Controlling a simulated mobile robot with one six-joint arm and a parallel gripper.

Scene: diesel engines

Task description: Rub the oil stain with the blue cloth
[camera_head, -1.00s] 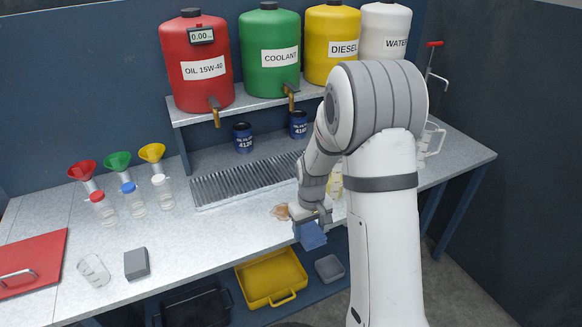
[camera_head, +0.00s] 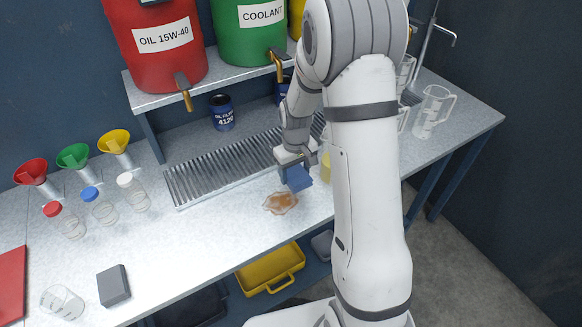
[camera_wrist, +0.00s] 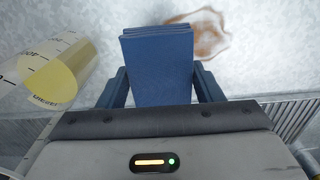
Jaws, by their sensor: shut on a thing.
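My gripper (camera_head: 292,164) is shut on the folded blue cloth (camera_head: 298,179), over the right part of the bench. The cloth also fills the middle of the wrist view (camera_wrist: 160,65), between my fingers. The brown oil stain (camera_head: 280,203) lies on the bench top just left of and nearer than the cloth. In the wrist view the stain (camera_wrist: 212,35) shows at the upper right, partly hidden behind the cloth. I cannot tell whether the cloth touches the bench.
A beaker with yellow liquid (camera_wrist: 55,72) stands close beside the cloth. A drain grate (camera_head: 225,172) lies behind the stain. Funnels, capped bottles and a grey block (camera_head: 113,286) stand at the left. Glass jugs (camera_head: 433,112) are at the right. The bench left of the stain is clear.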

